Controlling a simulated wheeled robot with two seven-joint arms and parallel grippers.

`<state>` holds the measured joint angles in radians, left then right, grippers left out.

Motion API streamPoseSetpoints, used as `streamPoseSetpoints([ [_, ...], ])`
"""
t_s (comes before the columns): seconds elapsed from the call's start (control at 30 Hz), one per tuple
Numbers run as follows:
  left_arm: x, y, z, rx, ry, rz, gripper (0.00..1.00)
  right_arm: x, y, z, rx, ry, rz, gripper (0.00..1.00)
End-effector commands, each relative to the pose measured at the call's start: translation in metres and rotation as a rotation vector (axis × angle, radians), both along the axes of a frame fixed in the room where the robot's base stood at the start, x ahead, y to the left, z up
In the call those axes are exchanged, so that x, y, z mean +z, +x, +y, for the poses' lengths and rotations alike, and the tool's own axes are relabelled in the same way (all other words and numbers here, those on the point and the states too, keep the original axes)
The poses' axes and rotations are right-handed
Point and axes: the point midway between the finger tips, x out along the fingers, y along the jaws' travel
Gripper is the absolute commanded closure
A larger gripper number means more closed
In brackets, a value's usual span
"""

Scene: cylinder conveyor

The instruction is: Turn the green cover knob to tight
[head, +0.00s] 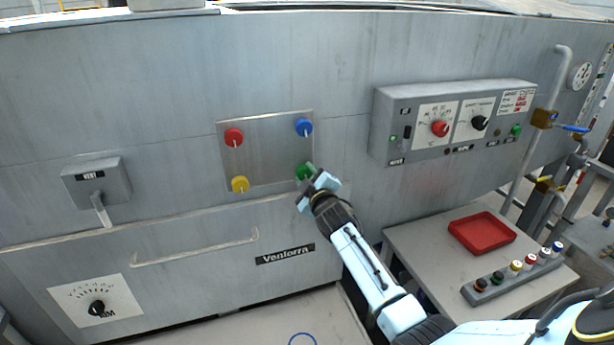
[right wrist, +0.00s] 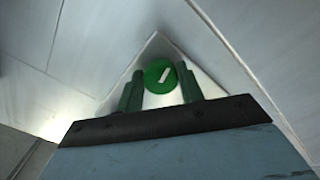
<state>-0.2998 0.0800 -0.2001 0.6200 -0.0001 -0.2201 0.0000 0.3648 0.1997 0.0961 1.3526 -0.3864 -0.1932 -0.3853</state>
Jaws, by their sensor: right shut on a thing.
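The green cover knob (head: 303,171) is at the lower right corner of a square metal cover plate (head: 268,150) on the machine's front. In the right wrist view the round green knob (right wrist: 159,76) shows a short white pointer mark, tilted up to the right. My right gripper (head: 309,177) is at the knob, and its two fingers (right wrist: 160,88) stand on either side of it, shut on it. In the head view the gripper hides part of the knob. I see no tight mark legible near it. My left gripper is not in view.
The plate's other corners carry red (head: 233,137), blue (head: 303,127) and yellow (head: 240,184) knobs. A grey control box (head: 455,118) juts out to the right. Below it, a table holds a red tray (head: 482,232) and a rack of several capped items (head: 513,274). A vent lever (head: 100,208) is at left.

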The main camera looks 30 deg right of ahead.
Motion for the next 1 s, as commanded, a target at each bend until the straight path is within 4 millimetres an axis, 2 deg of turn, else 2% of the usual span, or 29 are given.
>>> streamPoseSetpoints([
  [0.3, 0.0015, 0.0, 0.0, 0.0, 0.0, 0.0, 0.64, -0.001, 0.0, 0.0002, 0.0, 0.098, -0.022, 0.86],
  [0.77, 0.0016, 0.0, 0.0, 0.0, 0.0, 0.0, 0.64, -0.0011, 0.0, 0.0002, 0.0, 0.109, -0.025, 0.86],
  [0.8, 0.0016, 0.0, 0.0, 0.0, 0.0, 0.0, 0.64, -0.001, -0.0001, 0.0002, 0.0, 0.109, -0.025, 0.62],
  [0.97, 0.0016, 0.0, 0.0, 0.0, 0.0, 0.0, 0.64, -0.001, 0.0, 0.0002, 0.0, 0.109, -0.025, 0.41],
  [1.0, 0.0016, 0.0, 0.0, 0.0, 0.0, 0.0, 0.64, -0.0008, 0.0, 0.0003, 0.0, 0.109, -0.025, 0.41],
])
